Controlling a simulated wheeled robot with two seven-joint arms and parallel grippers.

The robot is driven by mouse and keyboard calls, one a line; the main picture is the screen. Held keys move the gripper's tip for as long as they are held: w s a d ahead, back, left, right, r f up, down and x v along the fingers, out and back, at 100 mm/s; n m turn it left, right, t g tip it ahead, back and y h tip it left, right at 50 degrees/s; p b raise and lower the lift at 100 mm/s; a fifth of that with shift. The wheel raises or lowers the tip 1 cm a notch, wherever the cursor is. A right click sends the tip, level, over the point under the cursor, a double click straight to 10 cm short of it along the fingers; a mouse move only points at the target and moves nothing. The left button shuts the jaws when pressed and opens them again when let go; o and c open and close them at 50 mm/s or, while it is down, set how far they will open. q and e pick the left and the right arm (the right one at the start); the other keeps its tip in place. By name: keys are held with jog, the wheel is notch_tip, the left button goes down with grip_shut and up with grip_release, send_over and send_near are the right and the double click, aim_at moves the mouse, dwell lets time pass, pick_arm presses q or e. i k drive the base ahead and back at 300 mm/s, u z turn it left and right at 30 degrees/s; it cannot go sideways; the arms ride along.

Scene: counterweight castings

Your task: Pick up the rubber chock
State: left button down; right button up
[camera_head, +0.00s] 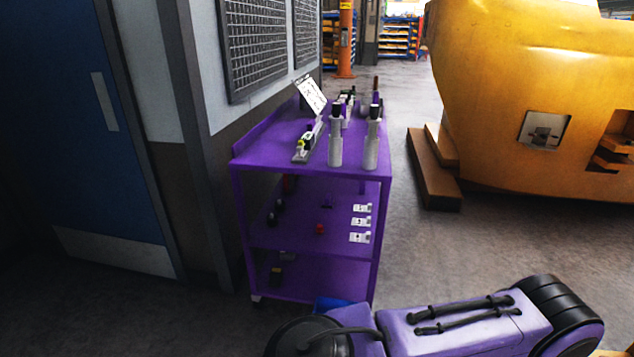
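I cannot make out a rubber chock for certain in the head view. Small dark items lie on the shelves of a purple cart (243,162), too small and shadowed to name. Brown blocks (432,178) lie on the floor against a large yellow casting (490,90); they look like wood rather than rubber. A purple and black link of my own arm crosses the lower right. Neither of my grippers shows in this view.
Grey bottle-like tools with dark tops (371,152) and a white card (310,95) are on the cart's top. A blue door (85,130) and wall stand left. Grey floor (420,245) is open between cart and casting.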

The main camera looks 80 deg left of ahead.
aim_at(276, 275)
jog(key=u, duration=3.2)
jog(key=i, duration=1.35)
jog(key=z, duration=0.65)
